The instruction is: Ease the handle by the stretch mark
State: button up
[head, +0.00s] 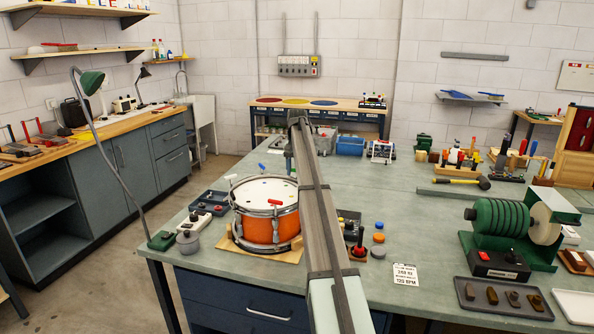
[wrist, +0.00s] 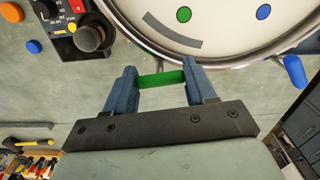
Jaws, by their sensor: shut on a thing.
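In the wrist view my gripper (wrist: 162,75) is shut on a green handle (wrist: 160,79) that lies crosswise between its blue fingers, just outside the drum's rim. The drum (head: 258,226) is orange with a metal hoop and stands on a wooden board in the head view. In the wrist view its white drumhead (wrist: 224,12) carries a grey curved mark (wrist: 172,31), a green dot (wrist: 184,14) and a blue dot (wrist: 264,12). The grey mark lies nearest the green handle. A blue handle (wrist: 294,71) is at the rim to the right. My arm hides the gripper in the head view.
A control box with a black knob (wrist: 89,37) stands close to the left of the drum in the wrist view. An orange disc (wrist: 11,12) and a blue disc (wrist: 34,46) lie beside it. A green roller machine (head: 500,232) stands farther right on the bench (head: 425,215).

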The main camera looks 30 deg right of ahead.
jog(key=n, duration=0.5)
jog(key=shift+n, duration=0.3)
dwell(0.5)
jog(key=o, duration=1)
jog(key=shift+o, duration=0.2)
notch_tip(320, 180, up, 14)
jog(key=shift+f, duration=0.1)
